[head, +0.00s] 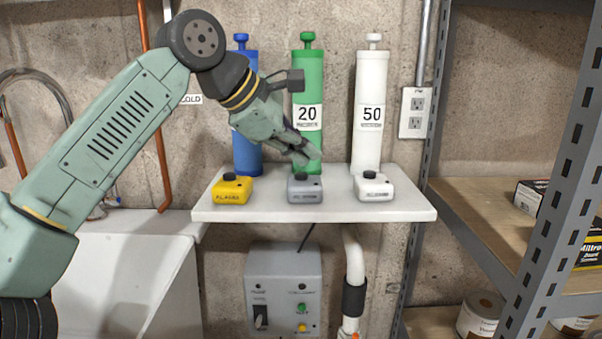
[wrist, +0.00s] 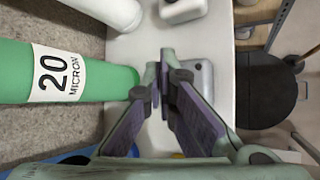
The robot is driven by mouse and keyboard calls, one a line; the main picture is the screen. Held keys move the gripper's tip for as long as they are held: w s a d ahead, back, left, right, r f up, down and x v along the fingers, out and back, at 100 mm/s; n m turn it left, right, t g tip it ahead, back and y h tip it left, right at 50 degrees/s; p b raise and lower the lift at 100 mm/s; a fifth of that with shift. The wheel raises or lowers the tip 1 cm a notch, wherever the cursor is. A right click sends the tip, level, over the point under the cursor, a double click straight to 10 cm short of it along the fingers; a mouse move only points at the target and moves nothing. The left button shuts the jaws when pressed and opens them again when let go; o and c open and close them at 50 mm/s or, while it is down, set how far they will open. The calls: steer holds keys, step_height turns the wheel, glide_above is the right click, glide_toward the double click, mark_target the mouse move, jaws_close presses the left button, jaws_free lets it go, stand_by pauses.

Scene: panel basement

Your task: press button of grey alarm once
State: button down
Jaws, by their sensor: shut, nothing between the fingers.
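The grey alarm (head: 305,191) is a small box with a dark round button on top. It sits on the white shelf (head: 400,207), between a yellow alarm (head: 232,190) and a white alarm (head: 373,187). My gripper (head: 311,157) is shut and empty, its fingertips just above and behind the grey alarm in the head view.
Blue (head: 246,135), green (head: 309,75) and white (head: 368,95) cylinders stand along the back of the shelf, the green one close behind my gripper. A grey control box (head: 285,285) hangs below. A metal rack (head: 545,215) stands at right.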

mark_target(303, 175)
steer(key=shift+f, duration=0.1)
steer(key=shift+f, duration=0.3)
steer(key=shift+f+b, duration=0.35)
steer(key=shift+f, duration=0.1)
stand_by(0.7)
steer(key=shift+r, duration=0.1)
steer(key=shift+r+p, duration=0.8)
steer(key=shift+p, duration=0.05)
step_height(303, 175, up, 5)
steer(key=p, duration=0.4)
steer(key=shift+p, duration=0.35)
stand_by(0.4)
